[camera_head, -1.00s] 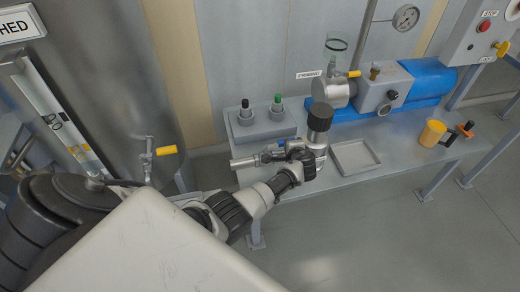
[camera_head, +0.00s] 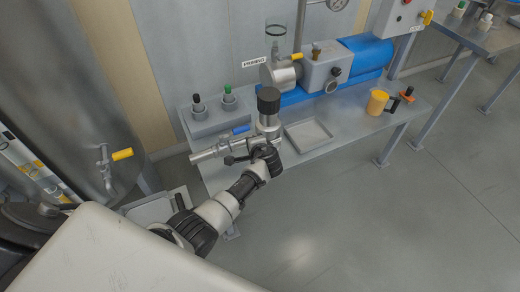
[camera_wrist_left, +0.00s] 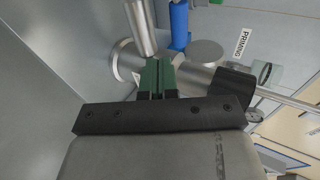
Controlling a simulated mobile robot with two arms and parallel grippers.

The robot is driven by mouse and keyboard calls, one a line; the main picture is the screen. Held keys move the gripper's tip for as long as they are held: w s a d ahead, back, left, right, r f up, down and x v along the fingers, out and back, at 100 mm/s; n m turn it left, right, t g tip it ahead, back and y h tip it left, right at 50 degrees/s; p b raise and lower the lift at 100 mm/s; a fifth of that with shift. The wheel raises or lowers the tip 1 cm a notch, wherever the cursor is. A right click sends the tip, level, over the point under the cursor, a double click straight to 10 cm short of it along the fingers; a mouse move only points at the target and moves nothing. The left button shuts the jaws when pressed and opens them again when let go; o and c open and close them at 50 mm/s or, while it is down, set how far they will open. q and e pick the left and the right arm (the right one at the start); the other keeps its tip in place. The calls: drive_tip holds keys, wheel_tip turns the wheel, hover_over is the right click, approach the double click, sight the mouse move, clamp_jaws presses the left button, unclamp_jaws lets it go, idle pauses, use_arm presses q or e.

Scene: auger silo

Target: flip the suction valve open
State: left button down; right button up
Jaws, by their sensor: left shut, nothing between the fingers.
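A blue lever (camera_head: 241,129) sits by the silver inlet pipe (camera_head: 205,155) on the bench; I take it as the suction valve's handle. It shows clear above the pipe, roughly along it. In the left wrist view the lever (camera_wrist_left: 180,25) stands just beyond my left fingertips, beside the silver pipe (camera_wrist_left: 140,25). My left gripper (camera_wrist_left: 158,68) is shut with nothing in it, in front of the silver body; contact cannot be told. In the head view its fingers are hidden behind my wrist. My right gripper is not in view.
A silver cylinder with a black cap (camera_head: 268,100) stands close beside my left wrist. A yellow-handled tap (camera_head: 122,154) projects from the tank at left.

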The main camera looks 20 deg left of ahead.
use_arm(q)
drive_tip(key=v, duration=0.6)
drive_tip(key=shift+d+p, duration=0.3)
drive_tip(key=shift+d, duration=0.05)
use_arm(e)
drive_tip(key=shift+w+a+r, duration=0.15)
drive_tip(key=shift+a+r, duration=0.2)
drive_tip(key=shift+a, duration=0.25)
use_arm(q)
drive_tip(key=shift+r, duration=0.1)
drive_tip(key=shift+w, duration=0.1)
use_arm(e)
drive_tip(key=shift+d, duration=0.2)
